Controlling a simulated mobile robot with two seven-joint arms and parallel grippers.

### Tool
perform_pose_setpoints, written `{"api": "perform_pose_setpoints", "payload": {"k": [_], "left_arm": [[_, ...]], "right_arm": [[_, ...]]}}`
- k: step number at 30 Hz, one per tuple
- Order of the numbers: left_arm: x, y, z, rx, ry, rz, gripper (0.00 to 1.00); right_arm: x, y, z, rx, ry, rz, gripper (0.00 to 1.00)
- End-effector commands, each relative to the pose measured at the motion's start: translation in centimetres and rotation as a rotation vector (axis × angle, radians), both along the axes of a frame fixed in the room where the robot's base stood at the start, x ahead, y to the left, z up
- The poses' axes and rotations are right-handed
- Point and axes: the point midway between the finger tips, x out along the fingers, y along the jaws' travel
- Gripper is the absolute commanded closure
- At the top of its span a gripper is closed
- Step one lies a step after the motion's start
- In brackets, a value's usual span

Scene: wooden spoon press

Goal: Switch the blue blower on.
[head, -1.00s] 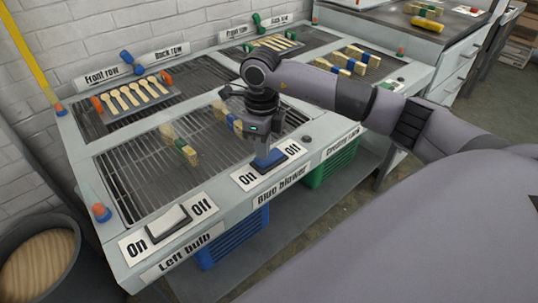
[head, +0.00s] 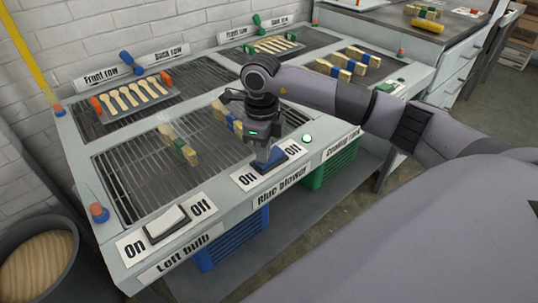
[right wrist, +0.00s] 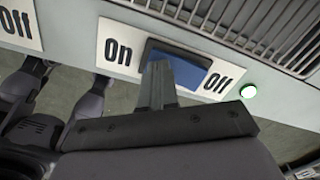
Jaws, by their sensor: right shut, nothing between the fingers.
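The blue blower's switch is a blue rocker (head: 280,158) on a white plate, with "On" on its left and "Off" on its right. It also shows in the right wrist view (right wrist: 197,70). My right gripper (head: 268,163) points down at the rocker, shut and empty. In the right wrist view its closed fingertips (right wrist: 158,66) are at the rocker's "On" end and appear to touch it, hiding part of it. A round lamp (head: 307,139) right of the plate is lit whitish green. The "Blue blower" label (head: 283,193) is below. My left gripper is not in view.
A white "Left bulb" rocker (head: 168,222) is to the left on the same panel. Wooden pieces with coloured bands (head: 178,146) stand on the grille behind. A blue crate (head: 232,241) and a green crate (head: 330,168) sit under the bench.

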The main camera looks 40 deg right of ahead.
Motion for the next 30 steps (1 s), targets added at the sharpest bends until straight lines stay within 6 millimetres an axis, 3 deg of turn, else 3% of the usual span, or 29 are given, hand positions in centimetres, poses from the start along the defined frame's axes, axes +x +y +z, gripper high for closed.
{"api": "perform_pose_setpoints", "payload": {"k": [30], "left_arm": [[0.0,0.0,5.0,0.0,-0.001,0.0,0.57]], "right_arm": [[0.0,0.0,7.1,-0.001,-0.001,-0.001,1.0]]}}
